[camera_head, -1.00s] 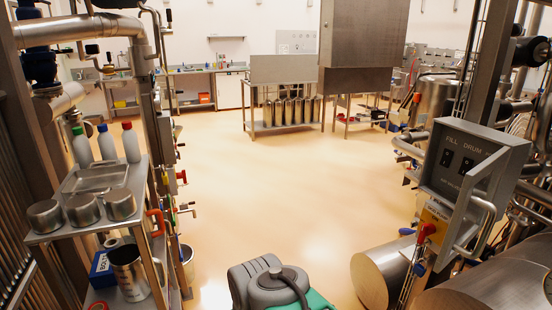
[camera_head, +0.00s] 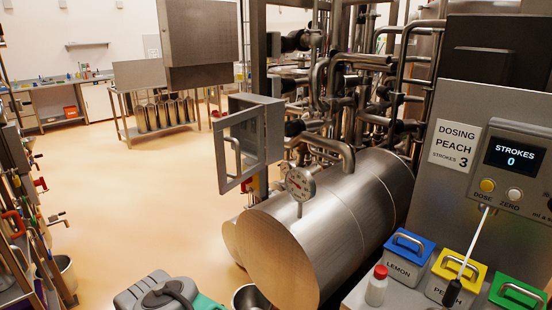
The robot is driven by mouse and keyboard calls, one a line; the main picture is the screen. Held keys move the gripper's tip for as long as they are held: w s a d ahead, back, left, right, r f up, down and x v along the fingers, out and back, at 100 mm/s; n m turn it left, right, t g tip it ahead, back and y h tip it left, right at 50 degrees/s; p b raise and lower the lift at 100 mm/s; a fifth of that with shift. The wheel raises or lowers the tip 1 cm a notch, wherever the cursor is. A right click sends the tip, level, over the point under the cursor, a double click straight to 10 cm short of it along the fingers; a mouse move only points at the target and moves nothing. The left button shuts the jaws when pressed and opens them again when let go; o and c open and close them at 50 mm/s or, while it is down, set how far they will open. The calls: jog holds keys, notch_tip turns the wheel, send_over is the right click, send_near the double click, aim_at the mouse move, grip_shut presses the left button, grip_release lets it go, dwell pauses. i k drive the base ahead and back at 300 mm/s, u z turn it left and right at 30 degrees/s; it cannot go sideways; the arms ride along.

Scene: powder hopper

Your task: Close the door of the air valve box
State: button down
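The air valve box (camera_head: 270,122) is a grey metal box left of the pipework, beyond the big tank. Its door (camera_head: 258,138) is a grey frame with a see-through pane and a pale bar handle (camera_head: 233,158). The door stands open, swung out from the box on the side towards me. From here I see mostly the door and the box's side; the box's front panel is hidden or turned away. My gripper is not in this view.
A large steel tank (camera_head: 325,225) with a dial gauge (camera_head: 300,184) lies in front of the box. Dosing panel (camera_head: 460,150) and lidded bins (camera_head: 405,258) stand at right. A grey-black object with green (camera_head: 160,293) shows at the bottom. Open floor (camera_head: 150,200) lies left of the box.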

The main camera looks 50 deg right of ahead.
aim_at(225, 186)
jog(key=z, duration=0.2)
jog(key=i, duration=0.45)
jog(key=z, duration=0.9)
jog(key=i, duration=0.6)
jog(key=z, duration=0.6)
jog(key=k, duration=1)
jog(key=u, duration=1.55)
jog(key=i, duration=1.2)
jog(key=z, duration=1.35)
